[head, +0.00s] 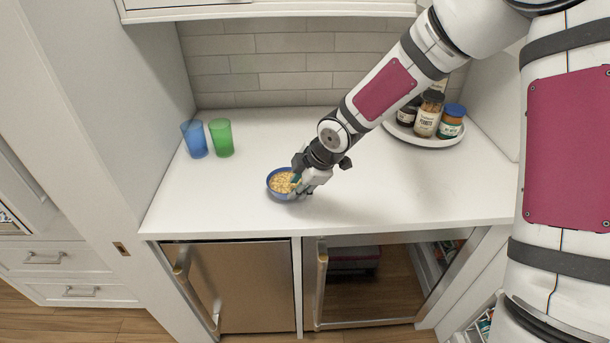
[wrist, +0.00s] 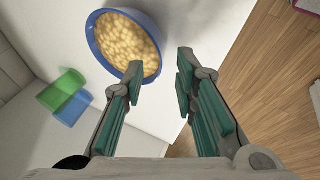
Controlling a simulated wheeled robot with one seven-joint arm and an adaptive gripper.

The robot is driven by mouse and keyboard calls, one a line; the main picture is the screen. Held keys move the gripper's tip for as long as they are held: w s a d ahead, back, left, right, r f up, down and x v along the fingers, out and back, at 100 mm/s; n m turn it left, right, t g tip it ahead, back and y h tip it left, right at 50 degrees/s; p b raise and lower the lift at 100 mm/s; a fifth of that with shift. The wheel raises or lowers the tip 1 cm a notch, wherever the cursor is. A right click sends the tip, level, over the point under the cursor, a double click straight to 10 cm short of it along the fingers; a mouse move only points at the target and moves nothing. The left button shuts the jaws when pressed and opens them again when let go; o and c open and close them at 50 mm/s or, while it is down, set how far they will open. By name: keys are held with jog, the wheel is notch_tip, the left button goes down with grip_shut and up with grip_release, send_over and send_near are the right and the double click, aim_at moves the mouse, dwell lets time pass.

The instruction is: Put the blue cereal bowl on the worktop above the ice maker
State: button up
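The blue cereal bowl (head: 270,189), filled with yellow cereal, appears to rest upright on the white worktop (head: 390,185), near its front edge. It stands above the right part of the closed metal-door appliance (head: 255,285) at the left, which may be the ice maker. My gripper (head: 297,184) is at the bowl's right side. In the wrist view, the bowl (wrist: 96,48) lies left of my gripper (wrist: 162,85). The fingers are apart with nothing between them. The left fingertip overlaps the bowl's rim; I cannot tell whether it touches.
A blue cup (head: 194,140) and a green cup (head: 221,138) stand at the back left. A round white tray (head: 425,139) with several jars is at the back right, behind my arm. A glass-door appliance (head: 365,285) is below on the right. The worktop's right front is clear.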

jog(key=p+v, duration=0.1)
jog(key=v, duration=0.4)
jog(key=shift+s+d+r, duration=0.1)
jog(key=shift+r, duration=0.15)
jog(key=s+d+r+m+h, duration=0.6)
jog(key=s+d+r+m, duration=0.4)
jog(key=s+d+r, duration=0.3)
jog(key=s+r+m+y, duration=0.1)
jog(key=s+r+m, duration=0.3)
jog(key=s, duration=0.3)
jog(key=s+d+r+m+t+y, duration=0.1)
jog(key=s+r+m, duration=0.3)
jog(key=s, duration=0.4)
jog(key=shift+m, duration=0.8)
